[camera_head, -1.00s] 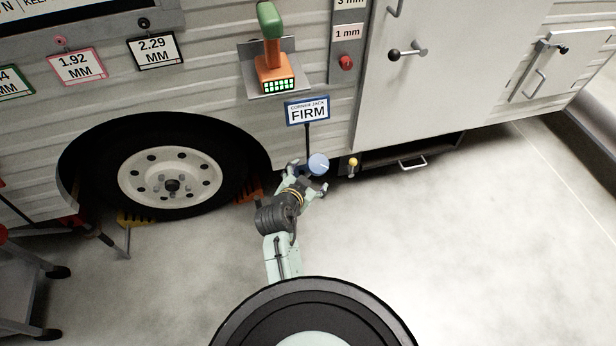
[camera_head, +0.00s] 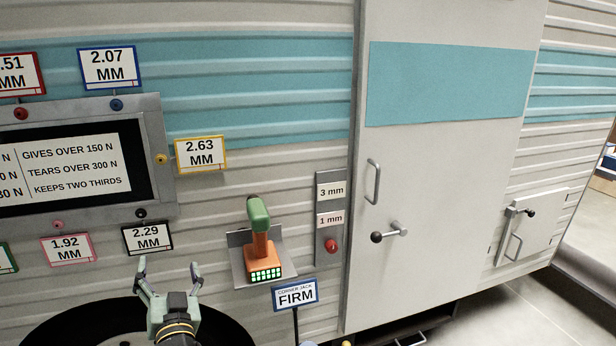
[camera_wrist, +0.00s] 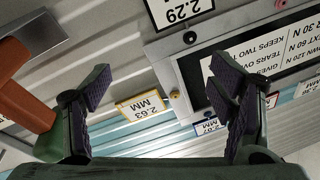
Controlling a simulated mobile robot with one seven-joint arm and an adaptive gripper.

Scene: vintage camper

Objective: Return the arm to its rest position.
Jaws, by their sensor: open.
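My gripper (camera_head: 169,275) is raised in front of the camper's side wall, over the top of the wheel arch, with its fingers pointing up. Its two fingers are spread wide and nothing is between them. In the wrist view my gripper (camera_wrist: 160,95) is also open and empty, with the yellow-edged 2.63 MM tag (camera_wrist: 142,107) and the wall showing beyond it. The rest of my arm below the gripper is mostly out of the head view.
A green and orange handheld tool (camera_head: 262,240) sits on a grey wall bracket (camera_head: 240,262) right of my gripper. A framed sign panel (camera_head: 158,120) with several MM tags is at left. The door (camera_head: 440,190) has a protruding handle (camera_head: 390,232). A FIRM sign (camera_head: 295,294) stands low.

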